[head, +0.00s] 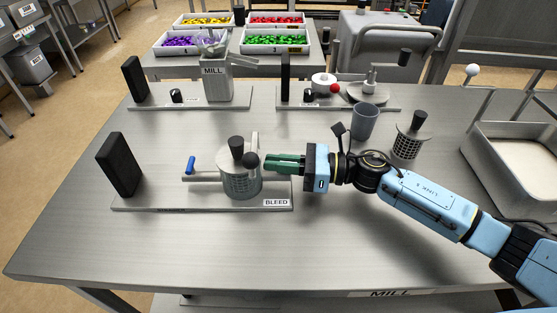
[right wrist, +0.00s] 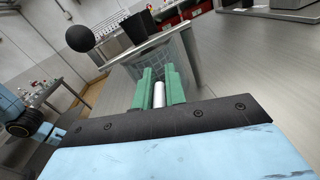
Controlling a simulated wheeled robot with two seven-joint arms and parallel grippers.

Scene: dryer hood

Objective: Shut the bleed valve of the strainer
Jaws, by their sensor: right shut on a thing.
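The strainer (head: 240,184) is a grey perforated can with a black knob (head: 236,146) on its lid, on a base plate with a BLEED label (head: 276,202). A blue-handled lever (head: 190,165) sticks out at its left. A black ball (head: 250,160) is at its right front. My right gripper (head: 271,163) reaches in from the right. In the right wrist view its green fingers (right wrist: 159,90) are shut on a short silver rod (right wrist: 158,96) beside the mesh can; I take it for the bleed valve's stem. The ball (right wrist: 80,38) shows at upper left, apart from the fingers.
A black upright block (head: 119,164) stands at the plate's left end. A grey cup (head: 364,122) and a mesh basket (head: 409,138) stand behind my right arm. A tray (head: 508,196) is at the right. The table's front is clear.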

